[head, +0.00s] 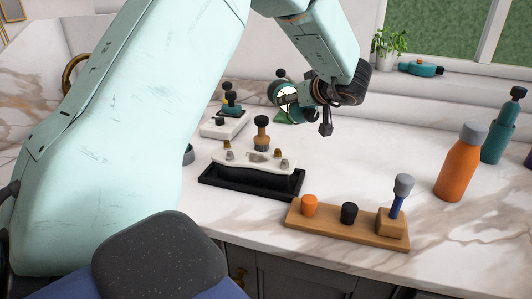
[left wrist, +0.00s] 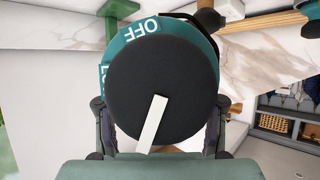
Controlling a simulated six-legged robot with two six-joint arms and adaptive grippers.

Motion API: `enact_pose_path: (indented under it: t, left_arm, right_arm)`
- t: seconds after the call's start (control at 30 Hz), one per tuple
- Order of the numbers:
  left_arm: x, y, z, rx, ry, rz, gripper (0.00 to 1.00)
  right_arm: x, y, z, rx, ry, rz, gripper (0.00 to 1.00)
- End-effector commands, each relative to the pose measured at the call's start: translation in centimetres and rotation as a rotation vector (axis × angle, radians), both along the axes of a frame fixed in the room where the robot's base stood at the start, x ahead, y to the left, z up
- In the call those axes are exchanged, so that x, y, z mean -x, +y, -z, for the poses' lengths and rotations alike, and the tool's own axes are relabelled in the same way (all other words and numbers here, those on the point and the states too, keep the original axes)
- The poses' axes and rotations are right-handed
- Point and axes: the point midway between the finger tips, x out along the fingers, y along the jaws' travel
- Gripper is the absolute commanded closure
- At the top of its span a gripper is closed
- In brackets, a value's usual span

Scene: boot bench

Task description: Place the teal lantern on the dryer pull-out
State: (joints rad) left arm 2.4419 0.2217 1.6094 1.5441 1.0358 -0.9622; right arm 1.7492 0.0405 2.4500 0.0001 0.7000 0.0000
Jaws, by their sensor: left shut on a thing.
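My left gripper (head: 305,100) is shut on a round teal thing, which I take as the teal lantern (head: 285,93). It is held above the marble counter, near the back. In the left wrist view the lantern (left wrist: 147,28) shows a black round dial face with a white pointer and a teal rim lettered "OFF". The gripper's fingers (left wrist: 160,125) lie on both sides of it. In the head view the gripper partly hides it. I cannot pick out the dryer pull-out for certain. My right gripper is not in view.
A black tray (head: 245,190) with a white fixture (head: 280,163) stands mid-counter. A wooden peg block (head: 330,227) is near the front edge, an orange bottle (head: 460,165) and teal bottle (head: 497,138) at right. A white block (head: 225,125) stands behind the tray. Back-right counter is clear.

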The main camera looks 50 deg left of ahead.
Motion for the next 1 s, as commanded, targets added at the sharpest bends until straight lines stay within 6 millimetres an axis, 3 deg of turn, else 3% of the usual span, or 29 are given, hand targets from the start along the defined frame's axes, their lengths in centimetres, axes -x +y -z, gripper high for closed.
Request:
enact_pose_path:
  t: [0.27, 0.53, 0.83, 1.0]
  left_arm:
    - [0.3, 0.0, 1.7, 0.001, -0.002, -0.001, 0.86]
    - [0.3, 0.0, 6.3, 0.001, 0.0, -0.001, 0.86]
    - [0.1, 0.0, 8.7, 0.001, -0.002, -0.001, 0.86]
    - [-0.1, 0.0, 11.1, 0.0, -0.001, 0.0, 0.86]
  right_arm:
    - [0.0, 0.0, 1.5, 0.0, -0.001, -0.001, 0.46]
    - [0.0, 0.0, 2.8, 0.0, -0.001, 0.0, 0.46]
    - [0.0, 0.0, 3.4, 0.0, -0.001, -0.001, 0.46]
    - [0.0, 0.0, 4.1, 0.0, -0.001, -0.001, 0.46]
